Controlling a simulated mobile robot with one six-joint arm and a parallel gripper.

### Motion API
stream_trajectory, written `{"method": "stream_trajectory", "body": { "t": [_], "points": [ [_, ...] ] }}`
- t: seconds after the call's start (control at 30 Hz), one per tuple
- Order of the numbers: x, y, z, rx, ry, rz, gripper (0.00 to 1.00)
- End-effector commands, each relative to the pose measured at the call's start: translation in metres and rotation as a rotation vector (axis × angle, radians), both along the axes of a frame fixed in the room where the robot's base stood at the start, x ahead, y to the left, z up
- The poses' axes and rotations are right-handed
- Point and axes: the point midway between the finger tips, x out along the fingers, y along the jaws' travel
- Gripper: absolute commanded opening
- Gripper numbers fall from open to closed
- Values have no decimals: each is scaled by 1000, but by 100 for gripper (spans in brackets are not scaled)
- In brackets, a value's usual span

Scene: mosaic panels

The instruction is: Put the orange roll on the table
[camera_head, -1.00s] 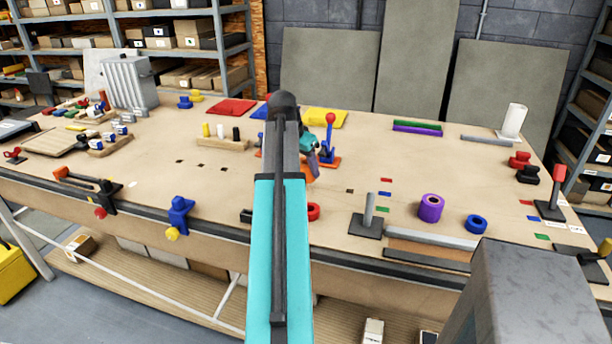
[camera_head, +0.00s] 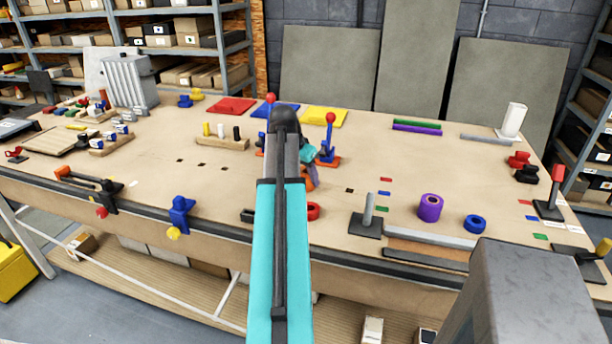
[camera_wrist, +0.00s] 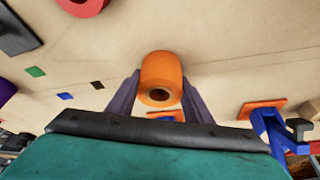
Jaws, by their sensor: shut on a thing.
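The orange roll (camera_wrist: 161,72) sits between the two fingers of my gripper (camera_wrist: 160,92) in the wrist view, with its hollow end facing the camera. My gripper is shut on it. In the head view my arm hides much of the gripper, and only part of the orange roll (camera_head: 309,180) shows beside the arm. The table (camera_head: 390,160) is a wide tan worktop under the roll. I cannot tell whether the roll touches the table or hangs just above it.
A red ring (camera_head: 313,211) lies near the front edge. A purple roll (camera_head: 430,207) and a blue roll (camera_head: 475,224) stand to the right, beside a grey post (camera_head: 368,210). A toggle clamp with a red knob (camera_head: 331,118) stands behind the gripper. Small coloured marks dot the tabletop.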

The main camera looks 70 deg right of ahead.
Motion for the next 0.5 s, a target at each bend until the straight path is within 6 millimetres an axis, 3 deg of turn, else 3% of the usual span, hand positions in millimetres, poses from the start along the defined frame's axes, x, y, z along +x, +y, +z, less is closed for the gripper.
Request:
{"method": "stream_trajectory", "body": {
  "t": [0.03, 0.13, 0.5],
  "points": [
    [0, 0, -1, 0, 0, 0, 48],
    [0, 0, -1, 0, 0, 0, 65],
    [0, 0, 1, 0, 0, -1, 65]
  ]
}}
